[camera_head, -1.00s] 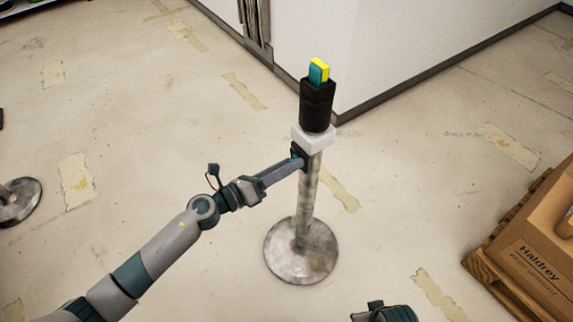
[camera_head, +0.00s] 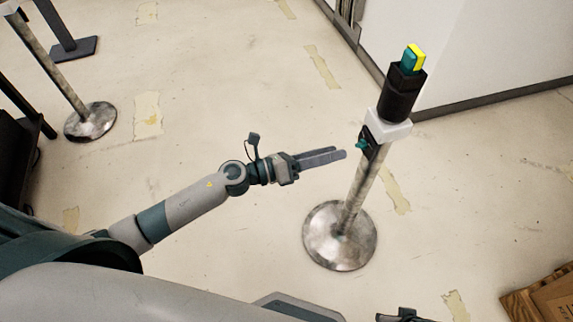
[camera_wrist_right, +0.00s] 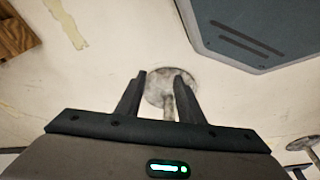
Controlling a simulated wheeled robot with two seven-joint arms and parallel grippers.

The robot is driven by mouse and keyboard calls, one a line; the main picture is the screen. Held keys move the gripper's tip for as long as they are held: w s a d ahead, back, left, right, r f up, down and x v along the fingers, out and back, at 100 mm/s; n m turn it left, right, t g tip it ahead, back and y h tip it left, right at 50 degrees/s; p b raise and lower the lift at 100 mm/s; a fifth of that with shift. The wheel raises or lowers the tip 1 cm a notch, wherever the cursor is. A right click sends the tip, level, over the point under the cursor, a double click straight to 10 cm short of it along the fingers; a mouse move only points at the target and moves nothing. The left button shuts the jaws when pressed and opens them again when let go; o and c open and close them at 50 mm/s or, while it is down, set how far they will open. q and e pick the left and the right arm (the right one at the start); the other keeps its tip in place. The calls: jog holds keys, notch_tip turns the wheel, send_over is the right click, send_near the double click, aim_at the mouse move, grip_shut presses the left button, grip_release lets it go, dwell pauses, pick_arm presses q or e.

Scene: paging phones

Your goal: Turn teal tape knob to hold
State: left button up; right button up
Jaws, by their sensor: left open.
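A small teal knob (camera_head: 361,144) sits on a black box (camera_head: 370,147) fixed to the side of a metal post (camera_head: 354,200), just below a white collar (camera_head: 388,128). Which way the knob points is too small to tell. My left gripper (camera_head: 341,155) is open and empty, left of the knob and apart from it, with its fingers pointing toward the post. My right gripper (camera_wrist_right: 159,76) is open and empty in the right wrist view. Only a bit of it shows at the bottom edge of the head view.
The post has a black head (camera_head: 402,93) with a teal and yellow top (camera_head: 413,58), and a round metal base (camera_head: 325,238). A second post base (camera_head: 90,122) stands at far left.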

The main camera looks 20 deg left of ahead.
pick_arm(q)
jog(key=b+v, duration=0.2)
jog(key=v, duration=0.9)
pick_arm(e)
jog(key=r, duration=0.1)
jog(key=a+r, duration=0.1)
jog(key=r+t, duration=0.1)
jog(key=shift+w+a+r, duration=0.1)
jog(key=shift+w+a, duration=0.15)
jog(key=shift+w, duration=0.05)
